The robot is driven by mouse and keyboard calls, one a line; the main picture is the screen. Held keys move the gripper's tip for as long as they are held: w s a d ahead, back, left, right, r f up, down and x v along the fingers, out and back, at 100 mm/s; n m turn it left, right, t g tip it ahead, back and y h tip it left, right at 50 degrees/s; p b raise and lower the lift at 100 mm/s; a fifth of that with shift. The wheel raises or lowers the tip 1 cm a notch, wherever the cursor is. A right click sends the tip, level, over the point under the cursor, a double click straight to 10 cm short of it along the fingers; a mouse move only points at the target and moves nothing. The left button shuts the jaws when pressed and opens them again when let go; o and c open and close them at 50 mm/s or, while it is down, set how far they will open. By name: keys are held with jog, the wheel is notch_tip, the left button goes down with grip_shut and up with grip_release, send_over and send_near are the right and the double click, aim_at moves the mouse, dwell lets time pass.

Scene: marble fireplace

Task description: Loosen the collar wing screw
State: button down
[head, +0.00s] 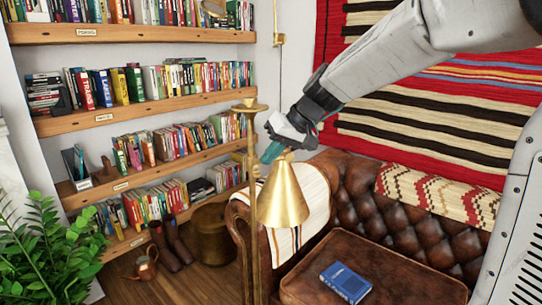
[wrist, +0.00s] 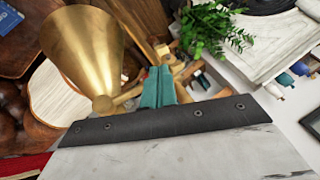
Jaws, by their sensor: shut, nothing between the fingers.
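A brass floor lamp stands in front of the sofa, with a thin pole (head: 251,205) and a cone shade (head: 284,198). The shade (wrist: 85,45) fills the upper left of the wrist view. Brass fittings (wrist: 186,72) show beside and beyond my fingertips in the wrist view; I cannot clearly pick out the collar wing screw among them. My gripper (head: 271,152) is close to the upper pole, just above the shade, pointing down and left. Its teal fingers (wrist: 158,75) are together and hold nothing. I cannot tell whether they touch the lamp.
Bookshelves (head: 130,103) line the left wall. A green plant (head: 45,250) stands front left. Wooden floor (head: 200,285) is open left of the pole.

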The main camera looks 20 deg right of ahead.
aim_at(253, 159)
jog(key=shift+a+r, duration=0.3)
jog(key=shift+a, duration=0.05)
jog(key=shift+s+a+r, duration=0.1)
jog(key=shift+a+r, duration=0.1)
jog(key=shift+a, duration=0.35)
jog(key=shift+a+r, duration=0.15)
jog(key=shift+a, duration=0.5)
jog(key=shift+r, duration=0.15)
dwell(0.3)
jog(key=shift+r, duration=0.75)
jog(key=shift+f, duration=0.1)
